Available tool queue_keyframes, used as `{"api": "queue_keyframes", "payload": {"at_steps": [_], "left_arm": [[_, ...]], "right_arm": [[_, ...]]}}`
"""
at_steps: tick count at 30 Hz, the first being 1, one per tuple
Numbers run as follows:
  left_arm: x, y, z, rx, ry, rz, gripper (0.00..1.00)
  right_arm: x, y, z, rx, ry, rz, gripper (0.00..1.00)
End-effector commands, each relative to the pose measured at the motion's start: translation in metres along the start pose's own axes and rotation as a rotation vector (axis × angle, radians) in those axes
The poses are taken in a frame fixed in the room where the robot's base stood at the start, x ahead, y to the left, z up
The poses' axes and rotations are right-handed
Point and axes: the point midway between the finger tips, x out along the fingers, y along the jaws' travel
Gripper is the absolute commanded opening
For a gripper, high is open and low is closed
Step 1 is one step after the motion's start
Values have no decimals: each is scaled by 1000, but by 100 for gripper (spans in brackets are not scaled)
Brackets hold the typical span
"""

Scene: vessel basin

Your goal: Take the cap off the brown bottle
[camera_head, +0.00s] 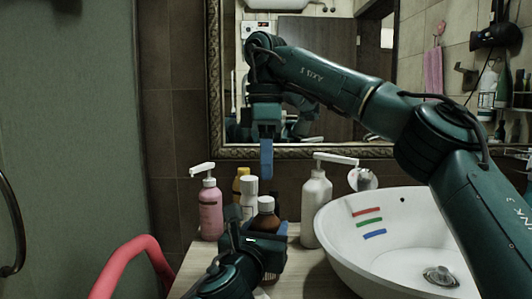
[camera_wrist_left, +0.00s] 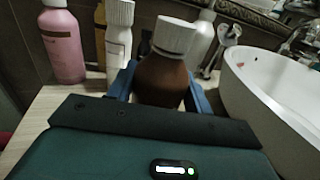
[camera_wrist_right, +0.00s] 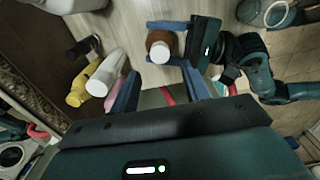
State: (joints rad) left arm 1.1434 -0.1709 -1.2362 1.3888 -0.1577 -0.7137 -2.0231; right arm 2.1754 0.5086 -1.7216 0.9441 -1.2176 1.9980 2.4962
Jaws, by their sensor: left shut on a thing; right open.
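The brown bottle (camera_head: 265,222) stands upright on the counter with its white cap (camera_head: 266,203) on. My left gripper (camera_head: 262,232) is shut around the bottle's body. In the left wrist view the blue fingers flank the brown bottle (camera_wrist_left: 160,80), and the white cap (camera_wrist_left: 175,36) sticks up above them. My right gripper (camera_head: 266,158) points down above the bottle, apart from the cap. In the right wrist view its blue fingers (camera_wrist_right: 163,88) are open and empty, with the cap (camera_wrist_right: 160,50) seen from above between and beyond them.
A pink pump bottle (camera_head: 210,208), a yellow bottle (camera_head: 241,184) and a white bottle (camera_head: 250,193) stand close on the left. A white pump bottle (camera_head: 316,210) stands on the right, beside the white basin (camera_head: 335,235). The mirror (camera_head: 340,128) is behind.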

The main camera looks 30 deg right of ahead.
Motion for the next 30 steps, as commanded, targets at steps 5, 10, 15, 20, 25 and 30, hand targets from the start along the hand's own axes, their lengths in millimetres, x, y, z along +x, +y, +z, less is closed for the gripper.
{"api": "queue_keyframes", "payload": {"at_steps": [5,10,15,20,25,30], "left_arm": [[0,0,0,0,1,1,0],[0,0,0,0,1,0,0],[0,0,0,0,1,0,0],[0,0,0,0,1,0,0],[0,0,0,0,1,0,0],[0,0,0,0,1,0,0]], "right_arm": [[30,0,1,-2,-2,-1,46],[53,0,1,-2,-1,1,46],[65,0,1,-2,0,2,46],[68,0,0,-2,0,2,46],[68,0,0,-3,0,2,44],[67,0,0,-3,0,2,30]]}}
